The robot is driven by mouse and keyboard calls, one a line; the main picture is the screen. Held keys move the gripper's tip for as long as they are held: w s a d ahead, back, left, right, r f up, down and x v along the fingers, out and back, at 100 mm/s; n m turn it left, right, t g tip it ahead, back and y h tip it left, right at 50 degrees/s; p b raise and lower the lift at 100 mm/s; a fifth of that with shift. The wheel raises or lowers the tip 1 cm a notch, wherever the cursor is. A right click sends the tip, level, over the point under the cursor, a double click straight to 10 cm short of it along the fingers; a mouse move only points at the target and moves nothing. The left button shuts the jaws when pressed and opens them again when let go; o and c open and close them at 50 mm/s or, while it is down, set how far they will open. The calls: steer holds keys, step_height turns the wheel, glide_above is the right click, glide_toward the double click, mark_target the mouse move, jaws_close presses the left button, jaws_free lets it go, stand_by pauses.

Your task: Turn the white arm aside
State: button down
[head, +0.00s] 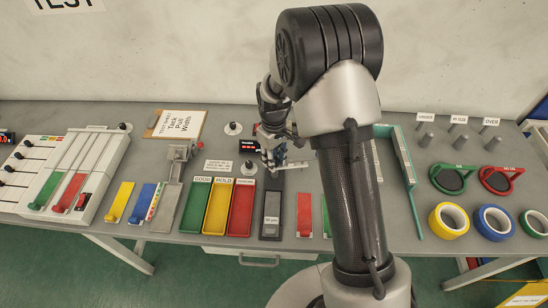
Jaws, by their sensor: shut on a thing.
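The white arm (296,165) shows as a short pale bar just above the bench, reaching right from my fingertips. My gripper (271,162) points down at the left end of the visible part and is shut on it. The gripper hides that end and whatever the bar is mounted on. A small black device with a red display (247,147) stands directly left of my gripper.
Green, yellow and red trays (214,234) and a dark grey block (270,216) lie in front. A clipboard (176,123) lies behind left. Tape rolls (448,221) and a green-edged fixture (408,185) are at right. My own arm hides the bench's middle right.

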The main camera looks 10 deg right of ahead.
stand_by(0.4)
steer(key=c, duration=1.6)
jaws_free()
steer(key=shift+c, duration=0.2)
step_height(320, 180, up, 12)
